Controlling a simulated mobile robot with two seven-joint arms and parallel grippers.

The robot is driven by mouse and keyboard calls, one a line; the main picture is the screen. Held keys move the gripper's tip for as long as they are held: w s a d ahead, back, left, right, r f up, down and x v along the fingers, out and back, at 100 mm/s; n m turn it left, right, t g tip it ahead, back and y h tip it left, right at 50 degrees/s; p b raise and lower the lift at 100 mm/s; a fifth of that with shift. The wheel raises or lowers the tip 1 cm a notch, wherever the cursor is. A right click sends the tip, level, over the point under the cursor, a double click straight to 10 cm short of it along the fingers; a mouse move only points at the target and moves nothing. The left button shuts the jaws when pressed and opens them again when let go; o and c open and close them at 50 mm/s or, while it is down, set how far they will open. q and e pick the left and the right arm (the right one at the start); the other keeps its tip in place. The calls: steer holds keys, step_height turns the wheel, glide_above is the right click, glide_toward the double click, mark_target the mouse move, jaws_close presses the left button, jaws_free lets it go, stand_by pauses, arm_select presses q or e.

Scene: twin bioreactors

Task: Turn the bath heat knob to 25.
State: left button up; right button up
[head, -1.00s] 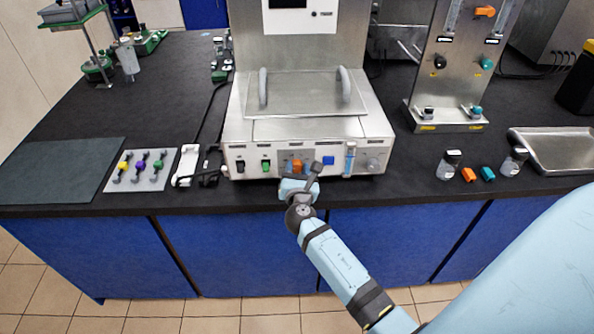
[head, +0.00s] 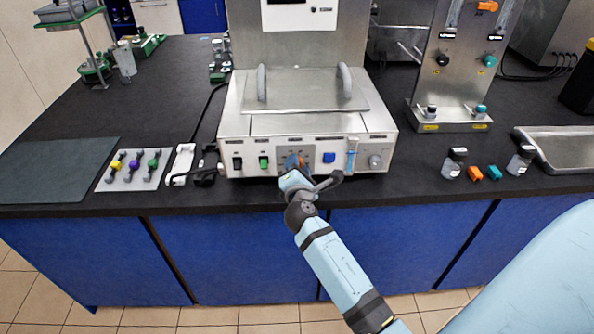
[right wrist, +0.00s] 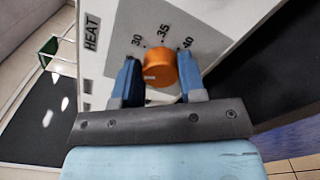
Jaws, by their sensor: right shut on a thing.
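The bath heat knob (head: 293,161) is orange and sits on the front panel of the white and steel bath (head: 226,131). In the right wrist view the knob (right wrist: 160,68) lies between the two blue fingers of my right gripper (right wrist: 160,80). That gripper (head: 292,174) is shut on the knob. The scale beside it reads HEAT, with 30, 35 and 40 visible. Lower numbers are hidden behind the gripper. A small pale mark shows on the knob's face, but I cannot tell its reading. My left gripper is not in view.
A black switch (head: 238,163), a green switch (head: 263,162) and a blue button (head: 329,157) flank the knob. A grey knob (head: 376,161) is further right. Small bottles and a steel tray (head: 570,163) stand right. Blue cabinets are below the counter edge.

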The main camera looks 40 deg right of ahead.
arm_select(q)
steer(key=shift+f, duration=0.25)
arm_select(e)
steer(key=shift+f+m, duration=0.1)
steer(key=shift+m, duration=0.2)
steer(key=o, duration=0.9)
steer(key=shift+s, duration=0.1)
